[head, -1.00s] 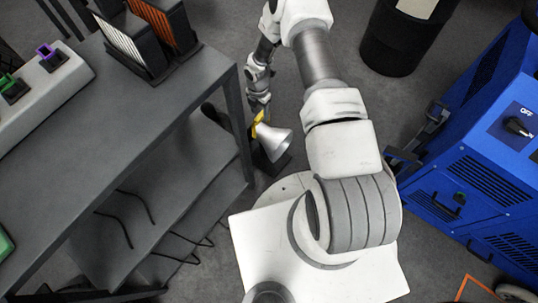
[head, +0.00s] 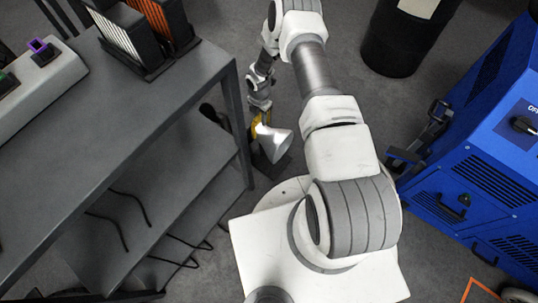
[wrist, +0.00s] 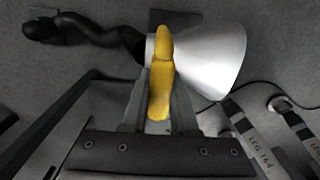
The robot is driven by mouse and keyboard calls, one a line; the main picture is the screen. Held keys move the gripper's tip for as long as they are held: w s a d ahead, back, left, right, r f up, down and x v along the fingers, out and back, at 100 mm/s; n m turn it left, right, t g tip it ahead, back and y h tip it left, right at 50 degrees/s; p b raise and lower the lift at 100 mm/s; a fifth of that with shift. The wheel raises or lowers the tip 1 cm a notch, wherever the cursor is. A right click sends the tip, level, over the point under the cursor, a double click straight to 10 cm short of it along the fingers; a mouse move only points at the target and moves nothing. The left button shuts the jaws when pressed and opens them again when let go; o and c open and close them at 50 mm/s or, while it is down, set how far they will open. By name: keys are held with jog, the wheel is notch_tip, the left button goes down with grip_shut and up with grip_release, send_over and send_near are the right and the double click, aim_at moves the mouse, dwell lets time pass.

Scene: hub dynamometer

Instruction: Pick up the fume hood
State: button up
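The fume hood is a silver cone (head: 275,143) with a yellow handle (wrist: 160,85) at its narrow end. It also shows in the wrist view as a cone (wrist: 205,60) opening to the right. A black jointed hose (wrist: 90,32) runs left from its narrow end. My gripper (wrist: 160,85) is at the handle, with one finger on each side of it. The fingers look close to or touching the handle; whether they press on it cannot be told. In the head view my gripper (head: 257,122) is small and partly covers the handle.
A grey workbench (head: 130,120) with a lower shelf stands left, close beside my gripper. A blue machine (head: 480,180) stands right and a black drum (head: 395,45) at the back. Labelled tubes (wrist: 255,140) show at lower right in the wrist view. Some floor is clear between drum and bench.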

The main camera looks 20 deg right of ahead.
grip_shut()
dwell(0.9)
jog(key=shift+r, duration=0.1)
